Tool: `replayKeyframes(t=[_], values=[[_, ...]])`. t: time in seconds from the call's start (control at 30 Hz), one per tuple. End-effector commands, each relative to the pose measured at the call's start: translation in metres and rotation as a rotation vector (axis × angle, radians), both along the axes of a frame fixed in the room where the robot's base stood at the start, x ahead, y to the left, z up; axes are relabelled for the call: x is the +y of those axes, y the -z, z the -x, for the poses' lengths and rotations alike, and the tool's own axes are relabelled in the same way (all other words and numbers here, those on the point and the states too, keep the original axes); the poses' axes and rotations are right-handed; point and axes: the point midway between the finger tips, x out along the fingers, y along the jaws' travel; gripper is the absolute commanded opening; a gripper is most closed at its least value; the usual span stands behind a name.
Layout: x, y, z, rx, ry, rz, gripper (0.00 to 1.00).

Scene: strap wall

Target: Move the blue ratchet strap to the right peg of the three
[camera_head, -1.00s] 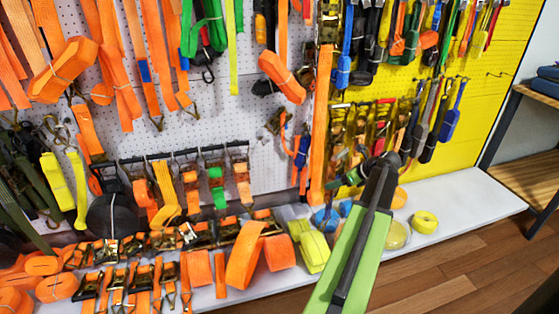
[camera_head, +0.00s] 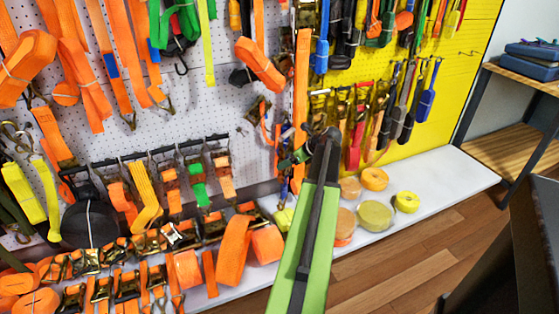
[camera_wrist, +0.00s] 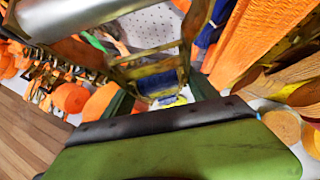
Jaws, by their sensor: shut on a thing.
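My green and dark arm reaches up the middle of the head view to my gripper (camera_head: 297,157), in front of the wall where the white and yellow panels meet. The gripper is shut on the blue ratchet strap (camera_wrist: 157,84), whose metal buckle and blue webbing show close up in the wrist view. In the head view the held strap is small, partly hidden by my arm and mixed with straps behind it. I cannot pick out the three pegs with certainty among the hanging straps.
A long orange strap (camera_head: 301,85) hangs just behind my gripper. Red and dark tools hang right of it, with a blue one (camera_head: 427,98). Orange rolls and a yellow roll (camera_head: 407,202) lie on the white shelf (camera_head: 450,172). A dark block (camera_head: 505,255) stands at lower right.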

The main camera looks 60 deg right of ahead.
Motion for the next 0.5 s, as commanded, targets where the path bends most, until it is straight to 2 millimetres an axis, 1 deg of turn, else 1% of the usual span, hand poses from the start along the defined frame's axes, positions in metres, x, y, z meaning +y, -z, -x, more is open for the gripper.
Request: replayKeyframes(t=[0.03,0.1,0.2,0.5], values=[[0.004,0.001,-0.015,0.000,-0.006,0.005,0.00],[0.007,0.002,-0.028,0.003,-0.009,0.012,0.00],[0.010,0.003,-0.039,0.005,-0.012,0.017,0.00],[0.009,0.003,-0.042,0.005,-0.012,0.018,0.00]])
